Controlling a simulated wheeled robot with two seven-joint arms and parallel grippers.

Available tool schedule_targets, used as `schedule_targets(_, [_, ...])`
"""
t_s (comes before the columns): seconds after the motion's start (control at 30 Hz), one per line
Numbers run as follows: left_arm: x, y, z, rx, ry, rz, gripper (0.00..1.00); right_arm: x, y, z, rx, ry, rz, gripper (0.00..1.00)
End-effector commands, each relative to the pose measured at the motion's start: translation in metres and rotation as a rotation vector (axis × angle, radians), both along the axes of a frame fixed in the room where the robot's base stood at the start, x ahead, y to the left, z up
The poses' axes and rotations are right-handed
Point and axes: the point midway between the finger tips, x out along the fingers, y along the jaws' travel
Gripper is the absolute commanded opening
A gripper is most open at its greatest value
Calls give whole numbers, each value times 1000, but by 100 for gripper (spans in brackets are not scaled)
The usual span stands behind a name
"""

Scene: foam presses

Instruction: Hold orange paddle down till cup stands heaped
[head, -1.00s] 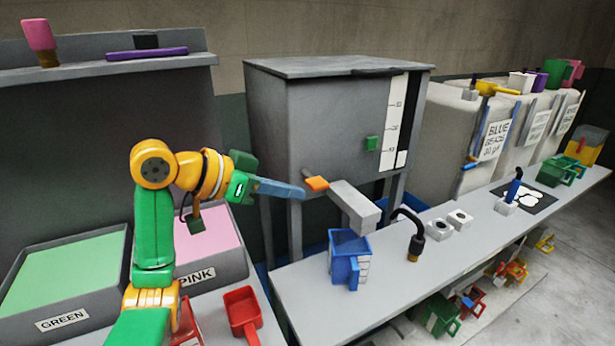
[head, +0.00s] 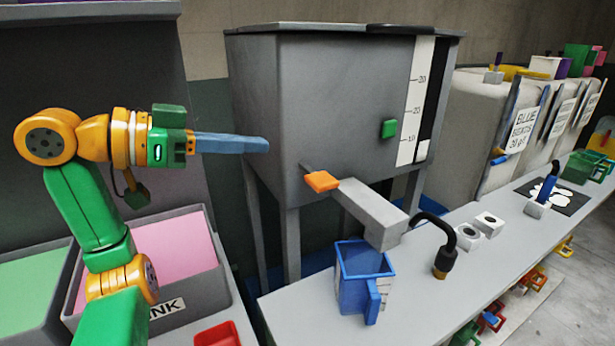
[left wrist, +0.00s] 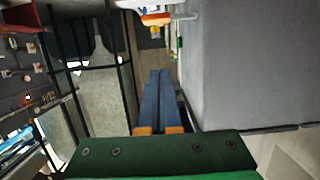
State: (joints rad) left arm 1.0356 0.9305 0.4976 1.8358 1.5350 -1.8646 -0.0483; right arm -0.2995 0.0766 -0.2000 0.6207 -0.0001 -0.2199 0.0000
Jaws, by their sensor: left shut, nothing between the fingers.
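The orange paddle (head: 321,181) sticks out on a thin rod from the front of the grey hopper (head: 300,110), beside a grey spout (head: 368,210). A blue square cup (head: 362,272) with a handle stands upright on the bench under the spout's end. I see no heap above its rim. My left gripper (head: 267,145) is shut and empty, its blue fingers pointing right, up and to the left of the paddle and apart from it. In the left wrist view the fingers (left wrist: 164,75) lie together, with the orange paddle (left wrist: 157,19) beyond them. My right gripper is not in view.
A black bent pipe (head: 440,240) and white blocks (head: 478,230) stand on the grey bench (head: 300,300) right of the cup. A pink bin (head: 175,250) stands below my left arm. The hopper carries a green block (head: 389,129) and a level scale.

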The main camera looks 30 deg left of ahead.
Motion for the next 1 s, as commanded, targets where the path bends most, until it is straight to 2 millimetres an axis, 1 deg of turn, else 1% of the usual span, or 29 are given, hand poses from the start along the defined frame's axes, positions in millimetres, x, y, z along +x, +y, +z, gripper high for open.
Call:
schedule_targets(0.23, [2, -1, 1, -1, 1, -1, 0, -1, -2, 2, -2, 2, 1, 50])
schedule_targets(0.33, [11, -7, 0, 0, 3, -3, 0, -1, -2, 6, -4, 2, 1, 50])
schedule_targets(0.77, [86, -52, -21, -3, 4, -4, 0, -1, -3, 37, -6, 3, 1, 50])
schedule_targets(0.8, [85, -51, -34, -2, 4, -2, 0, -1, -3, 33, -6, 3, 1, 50])
schedule_targets(0.83, [85, -51, -39, -3, 5, -3, 0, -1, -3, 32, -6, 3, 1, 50])
schedule_targets(1.0, [84, -50, -59, -2, 4, -2, 0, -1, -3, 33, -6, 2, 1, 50])
